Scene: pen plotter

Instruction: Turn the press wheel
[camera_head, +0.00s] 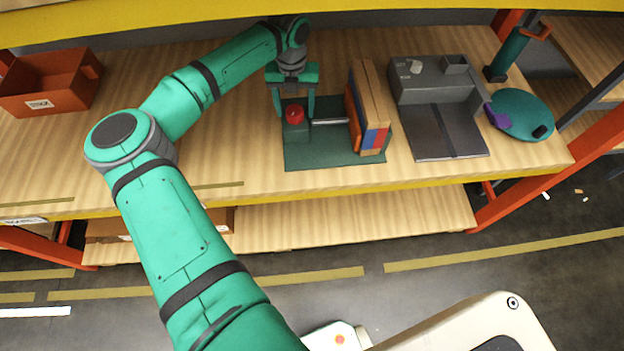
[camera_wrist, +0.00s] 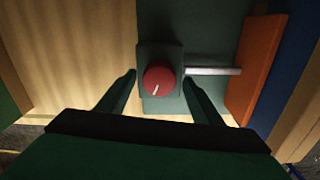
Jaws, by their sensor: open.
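The press wheel (camera_head: 295,112) is a small red knob on top of a dark green block (camera_head: 296,131). In the wrist view the red wheel (camera_wrist: 159,80) shows a short white mark pointing toward the lower side. My gripper (camera_head: 295,110) is over the block with its fingers pointing down. In the wrist view my gripper (camera_wrist: 163,85) is open, with one finger on each side of the wheel. A gap shows between each finger and the wheel there. I cannot tell the exact height of the fingertips against the wheel.
A metal rod (camera_head: 330,121) runs from the block to an orange plate beside wooden boards (camera_head: 370,100), all on a green base (camera_head: 310,158). A grey machine (camera_head: 440,145) stands to the right, then a teal disc (camera_head: 524,112). An orange bin (camera_head: 45,85) is far left. The tabletop between is clear.

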